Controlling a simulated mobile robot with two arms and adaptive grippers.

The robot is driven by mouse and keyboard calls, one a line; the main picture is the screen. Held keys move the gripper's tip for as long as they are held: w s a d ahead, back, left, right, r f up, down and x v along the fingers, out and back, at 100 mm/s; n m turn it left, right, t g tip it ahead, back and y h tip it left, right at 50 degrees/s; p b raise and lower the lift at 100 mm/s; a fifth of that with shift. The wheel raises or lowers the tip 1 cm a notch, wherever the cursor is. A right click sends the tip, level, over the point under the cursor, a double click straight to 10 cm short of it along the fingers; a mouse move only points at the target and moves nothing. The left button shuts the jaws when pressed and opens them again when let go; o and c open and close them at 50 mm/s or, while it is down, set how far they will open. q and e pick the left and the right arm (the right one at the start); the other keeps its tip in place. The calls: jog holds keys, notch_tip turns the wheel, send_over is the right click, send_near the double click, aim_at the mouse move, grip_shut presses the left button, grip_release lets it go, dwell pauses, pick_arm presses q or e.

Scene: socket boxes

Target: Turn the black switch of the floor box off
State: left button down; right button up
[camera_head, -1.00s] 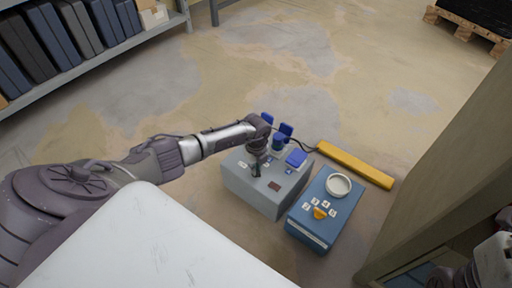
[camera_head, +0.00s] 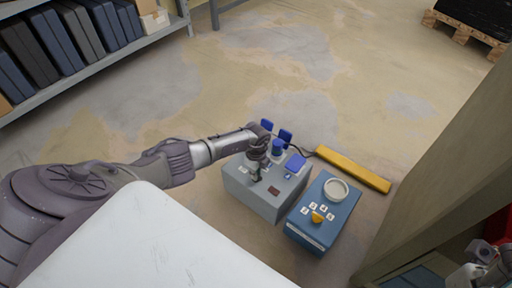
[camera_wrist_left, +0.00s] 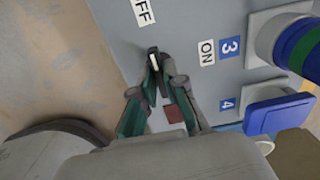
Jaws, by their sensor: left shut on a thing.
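The floor box is the grey box (camera_head: 255,198) on the floor, with blue sockets and labels on its top. In the left wrist view its black switch (camera_wrist_left: 153,60) has a white line and sits between my fingertips. The switch's white-lined end points up, roughly toward the OFF label (camera_wrist_left: 143,10). The ON label (camera_wrist_left: 206,52) lies to its right. My left gripper (camera_head: 254,176) is over the grey box; in the left wrist view (camera_wrist_left: 160,78) it is shut on the switch. Part of my right arm (camera_head: 480,272) shows at the lower right; its jaw state is unclear.
A blue box (camera_head: 322,215) with a white round socket and a yellow knob stands right of the grey box. A yellow bar (camera_head: 352,168) lies behind it. A wooden panel (camera_head: 450,160) rises at the right. A shelf (camera_head: 95,58) stands at the back left. Floor beyond the boxes is clear.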

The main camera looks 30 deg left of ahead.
pick_arm(q)
jog(key=c, duration=1.2)
grip_release()
notch_tip(320, 180, up, 12)
jog(key=shift+r, duration=0.1)
